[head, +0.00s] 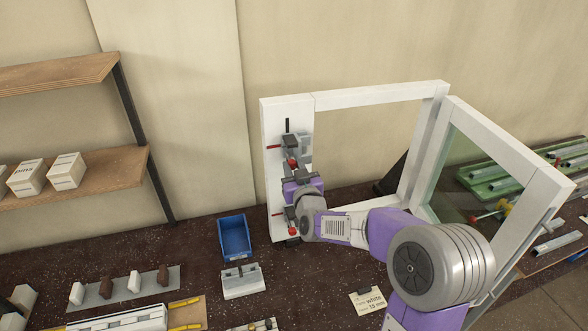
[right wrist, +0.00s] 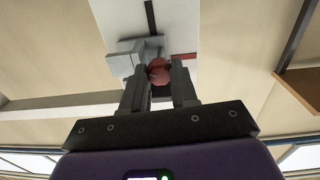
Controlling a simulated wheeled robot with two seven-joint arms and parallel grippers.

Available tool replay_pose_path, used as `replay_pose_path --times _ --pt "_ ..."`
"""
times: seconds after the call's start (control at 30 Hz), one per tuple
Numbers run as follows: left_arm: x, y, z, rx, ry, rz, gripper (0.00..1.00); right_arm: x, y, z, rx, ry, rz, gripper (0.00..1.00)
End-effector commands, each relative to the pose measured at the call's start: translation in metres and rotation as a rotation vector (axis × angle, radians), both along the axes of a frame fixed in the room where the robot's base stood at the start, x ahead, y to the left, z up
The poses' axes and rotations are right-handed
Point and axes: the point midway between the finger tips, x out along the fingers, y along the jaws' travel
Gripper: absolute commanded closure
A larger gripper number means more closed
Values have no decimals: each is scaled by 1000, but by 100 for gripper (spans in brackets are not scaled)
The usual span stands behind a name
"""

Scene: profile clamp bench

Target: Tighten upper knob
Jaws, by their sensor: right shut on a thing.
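A white window frame (head: 272,185) stands upright on the bench, with an upper clamp (head: 291,143) and a lower clamp (head: 286,222) on its left post. The upper knob (head: 292,162) is red and round. My right gripper (head: 296,174) comes from below and is shut on it. In the right wrist view the upper knob (right wrist: 158,71) sits between the two dark fingertips, with the grey clamp body (right wrist: 128,58) just behind it. The fingers partly hide the knob. My left gripper is not in view.
A blue bin (head: 234,238) and a grey-white block (head: 243,281) stand on the dark bench left of the frame. A glazed sash (head: 503,145) stands open at the right. A note card (head: 367,300) lies in front. Shelves with white boxes (head: 66,171) are at left.

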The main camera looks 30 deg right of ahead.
Motion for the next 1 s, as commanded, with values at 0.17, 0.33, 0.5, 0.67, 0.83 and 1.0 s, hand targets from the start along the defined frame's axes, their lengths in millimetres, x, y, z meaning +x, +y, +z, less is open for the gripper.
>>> replay_pose_path --times 0.17,0.33,0.5,0.67,0.83,1.0 --pt "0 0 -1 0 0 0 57 0 0 0 4 -1 0 100" --pt "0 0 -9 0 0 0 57 0 0 -1 39 -12 -1 100" --pt "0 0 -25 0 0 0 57 0 -1 -3 122 -34 -1 100" --pt "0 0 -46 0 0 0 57 0 -1 -4 247 -65 0 100" --pt "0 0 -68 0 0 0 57 0 -1 -4 403 -101 0 100" --pt "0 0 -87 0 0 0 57 -1 -1 -3 560 -139 0 100"
